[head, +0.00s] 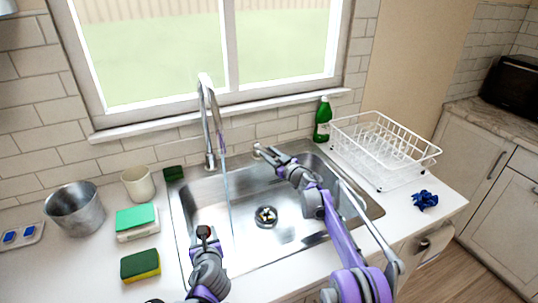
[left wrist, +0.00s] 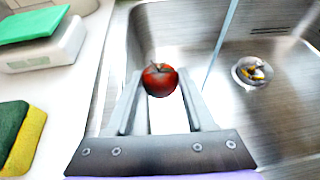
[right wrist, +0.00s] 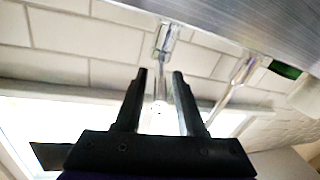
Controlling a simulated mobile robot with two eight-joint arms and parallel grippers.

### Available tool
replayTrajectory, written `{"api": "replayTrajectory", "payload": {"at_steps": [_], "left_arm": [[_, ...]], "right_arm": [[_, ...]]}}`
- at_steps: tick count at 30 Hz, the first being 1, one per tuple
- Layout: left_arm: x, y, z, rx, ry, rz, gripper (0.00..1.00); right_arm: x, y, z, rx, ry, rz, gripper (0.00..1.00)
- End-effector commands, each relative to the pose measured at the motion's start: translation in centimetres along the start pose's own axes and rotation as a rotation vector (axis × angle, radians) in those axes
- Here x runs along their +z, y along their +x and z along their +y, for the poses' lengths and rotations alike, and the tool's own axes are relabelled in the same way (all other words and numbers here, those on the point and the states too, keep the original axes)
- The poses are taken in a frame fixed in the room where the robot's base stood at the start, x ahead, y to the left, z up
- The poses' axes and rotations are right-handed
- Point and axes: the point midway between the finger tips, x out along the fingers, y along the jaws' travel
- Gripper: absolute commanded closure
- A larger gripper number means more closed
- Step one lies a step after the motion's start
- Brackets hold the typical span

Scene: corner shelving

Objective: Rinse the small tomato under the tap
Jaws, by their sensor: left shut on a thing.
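The small red tomato (left wrist: 160,79) is held between the fingertips of my left gripper (left wrist: 160,85), over the left side of the sink. In the head view the tomato (head: 204,231) is small and dark, at the tip of my left gripper (head: 205,238). The chrome tap (head: 207,110) arches over the sink, and a thin water stream (head: 228,195) falls from it, to the right of the tomato and apart from it. My right gripper (head: 264,152) is at the sink's back edge. In the right wrist view its fingers (right wrist: 161,82) are apart, with a chrome tap lever (right wrist: 160,92) showing between them.
The steel sink (head: 270,180) has a drain (head: 265,216). Sponges (head: 140,265), a cup (head: 138,183) and a metal pot (head: 74,209) stand on the left counter. A green bottle (head: 322,119), a white dish rack (head: 420,153) and a blue cloth (head: 425,200) are at right.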

Motion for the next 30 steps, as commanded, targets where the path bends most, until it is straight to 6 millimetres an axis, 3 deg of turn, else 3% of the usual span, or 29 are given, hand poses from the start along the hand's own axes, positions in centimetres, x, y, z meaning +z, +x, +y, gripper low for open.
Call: {"api": "replayTrajectory", "payload": {"at_steps": [13, 24, 30], "left_arm": [[0.0, 0.0, 0.0, 0.000, 0.000, 0.000, 0.99], [0.2, -0.1, 0.0, 0.000, 0.000, -0.001, 0.99], [0.4, -0.1, 0.0, 0.000, 0.000, -0.001, 0.99]], "right_arm": [[-0.9, 0.0, 0.2, 0.001, 0.001, 0.001, 0.52], [-7.6, 0.0, 1.5, 0.001, 0.001, 0.000, 0.52], [-9.6, 0.0, 1.9, 0.001, 0.001, 0.000, 0.52]]}}
